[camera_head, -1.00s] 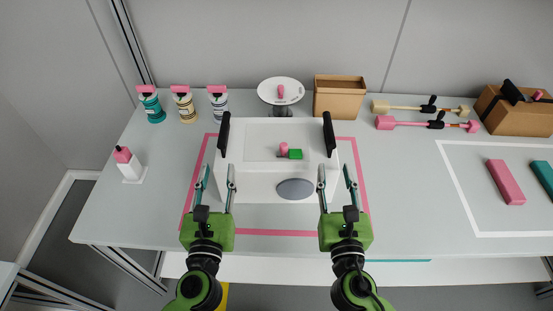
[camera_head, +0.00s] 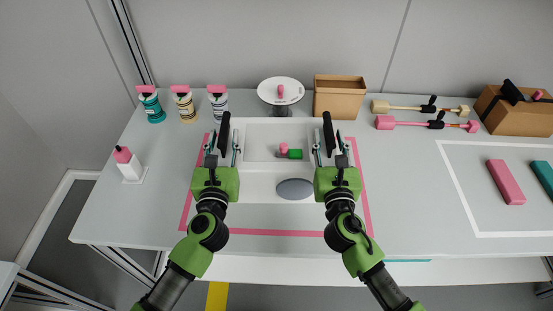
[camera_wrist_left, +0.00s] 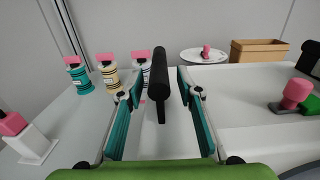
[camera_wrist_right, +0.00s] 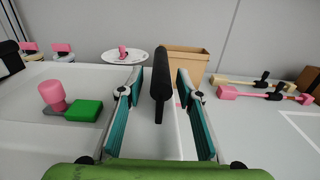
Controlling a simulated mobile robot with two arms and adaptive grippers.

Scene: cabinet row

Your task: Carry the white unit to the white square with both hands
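The white unit (camera_head: 260,143) sits on the table inside a pink outlined square (camera_head: 285,233). It carries a pink knob (camera_head: 283,148), a green block (camera_head: 295,154) and a grey oval (camera_head: 295,189). A black handle stands on its left side (camera_head: 224,128) and another on its right side (camera_head: 328,128). My left gripper (camera_head: 222,143) is open, its fingers either side of the left handle. My right gripper (camera_head: 330,143) is open, its fingers either side of the right handle. Both wrist views show gaps between fingers and handles. The white outlined square (camera_head: 458,190) lies to the right.
A pink bar (camera_head: 505,182) and a teal bar (camera_head: 543,178) lie inside the white square. Behind the unit stand a round white stand (camera_head: 281,92) and a cardboard box (camera_head: 339,98). Several bottles (camera_head: 184,107) stand at left. Pink and cream tools (camera_head: 400,123) lie at back right.

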